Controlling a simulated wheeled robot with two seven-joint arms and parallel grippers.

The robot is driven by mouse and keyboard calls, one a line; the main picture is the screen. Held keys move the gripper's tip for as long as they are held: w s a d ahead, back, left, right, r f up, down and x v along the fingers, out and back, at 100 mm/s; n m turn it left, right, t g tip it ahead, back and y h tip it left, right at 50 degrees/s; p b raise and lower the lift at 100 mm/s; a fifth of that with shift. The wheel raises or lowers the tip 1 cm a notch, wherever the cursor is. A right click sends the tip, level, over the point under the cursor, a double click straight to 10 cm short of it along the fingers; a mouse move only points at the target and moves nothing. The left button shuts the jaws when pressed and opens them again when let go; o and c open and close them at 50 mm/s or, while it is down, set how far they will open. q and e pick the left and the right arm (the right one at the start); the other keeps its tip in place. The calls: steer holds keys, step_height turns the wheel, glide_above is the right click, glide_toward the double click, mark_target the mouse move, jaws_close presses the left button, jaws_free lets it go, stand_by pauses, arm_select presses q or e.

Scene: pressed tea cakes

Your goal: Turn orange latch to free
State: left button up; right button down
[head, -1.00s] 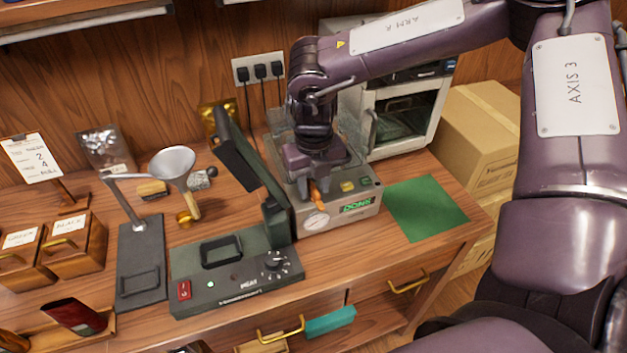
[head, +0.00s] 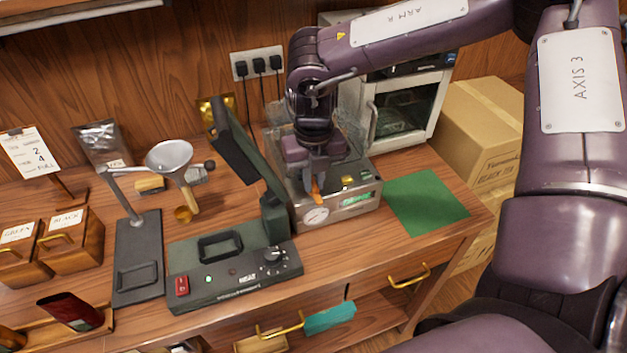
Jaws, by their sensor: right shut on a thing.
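The orange latch (head: 317,197) is a small orange lever at the front of the metal press machine (head: 345,212), just above its round gauge. My right gripper (head: 317,184) reaches down over the machine from above and is shut on the latch. The fingers hide the latch's upper part, so its exact angle is hard to tell. The machine's clear cover stands behind my wrist. My left gripper is not in the head view.
A dark green sealer (head: 235,280) with its lid raised stands just left of the machine. A green mat (head: 428,205) lies to the right. A white-framed oven (head: 405,110) stands behind, with cardboard boxes (head: 480,130) beyond the table's right edge.

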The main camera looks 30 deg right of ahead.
steer(key=m+b, duration=0.3)
steer(key=b, duration=0.1)
steer(key=m+b, duration=0.3)
steer(key=shift+f+m+b, duration=0.2)
steer(key=shift+m+b, duration=0.2)
steer(key=m+b, duration=0.3)
steer(key=m, duration=0.1)
steer(key=shift+m, duration=0.3)
steer(key=m+b, duration=0.3)
steer(key=m, duration=0.1)
steer(key=shift+r, duration=0.15)
steer(key=shift+m, duration=0.4)
steer(key=shift+r+m+b, duration=0.15)
steer(key=shift+m+b, duration=0.3)
steer(key=shift+m, duration=0.05)
steer(key=c, duration=1.5)
jaws_free()
